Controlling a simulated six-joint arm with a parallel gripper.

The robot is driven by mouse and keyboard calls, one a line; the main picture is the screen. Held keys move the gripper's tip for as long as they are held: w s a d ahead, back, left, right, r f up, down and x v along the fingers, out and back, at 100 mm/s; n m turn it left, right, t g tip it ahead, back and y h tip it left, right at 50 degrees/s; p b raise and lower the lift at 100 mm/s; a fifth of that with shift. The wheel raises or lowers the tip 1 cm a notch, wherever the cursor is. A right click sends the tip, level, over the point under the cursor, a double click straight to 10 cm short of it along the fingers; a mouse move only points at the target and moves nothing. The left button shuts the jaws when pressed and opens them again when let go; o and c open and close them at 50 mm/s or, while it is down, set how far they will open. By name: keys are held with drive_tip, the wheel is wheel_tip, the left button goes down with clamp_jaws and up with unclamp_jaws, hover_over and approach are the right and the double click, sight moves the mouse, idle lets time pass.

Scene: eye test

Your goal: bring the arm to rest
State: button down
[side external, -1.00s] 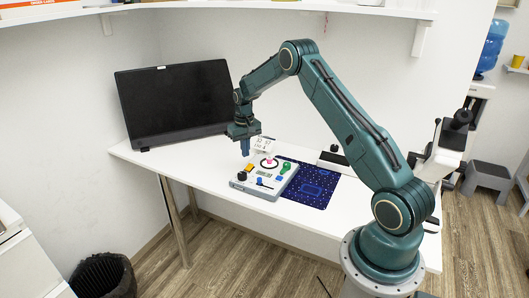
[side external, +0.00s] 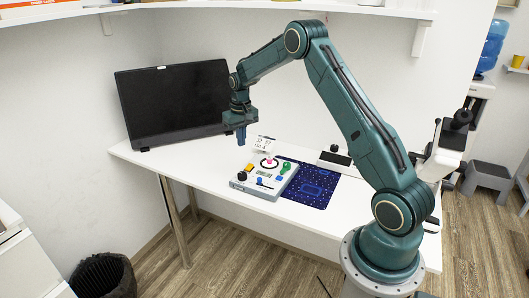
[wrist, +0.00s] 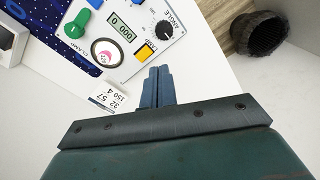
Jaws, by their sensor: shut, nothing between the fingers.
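My gripper (side external: 241,136) is shut and empty. It hangs in the air above the white table, over the back left of the control panel. In the wrist view its blue fingers (wrist: 158,86) lie together, with bare white table just beyond them. The white control panel (side external: 246,188) lies on the table below, apart from the gripper. In the wrist view the panel shows a display (wrist: 121,27), a black knob, a yellow button, a pink button inside a dark ring and a green handle.
A dark blue mat (side external: 318,190) lies right of the panel. A black monitor (side external: 172,100) stands behind, left of my gripper. A small card with numbers (wrist: 108,97) stands behind the panel. A black bin (side external: 103,276) is on the floor. The air around my gripper is free.

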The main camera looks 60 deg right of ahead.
drive_tip(key=s+a+r+n+t, duration=0.1)
drive_tip(key=s+a+r, duration=0.5)
drive_tip(key=a+r, duration=0.3)
drive_tip(key=s+a+r+n+t, duration=0.2)
drive_tip(key=s+a+r, duration=0.45)
drive_tip(key=r, duration=0.45)
drive_tip(key=s+a+n+t, duration=0.1)
drive_tip(key=s+a, duration=0.4)
drive_tip(key=s, duration=0.5)
drive_tip(key=s+a+n+t, duration=0.1)
drive_tip(key=s+a, duration=0.4)
drive_tip(key=s, duration=0.4)
drive_tip(key=shift+s+r+n, duration=0.2)
drive_tip(key=shift+s+n, duration=0.1)
drive_tip(key=shift+s, duration=0.05)
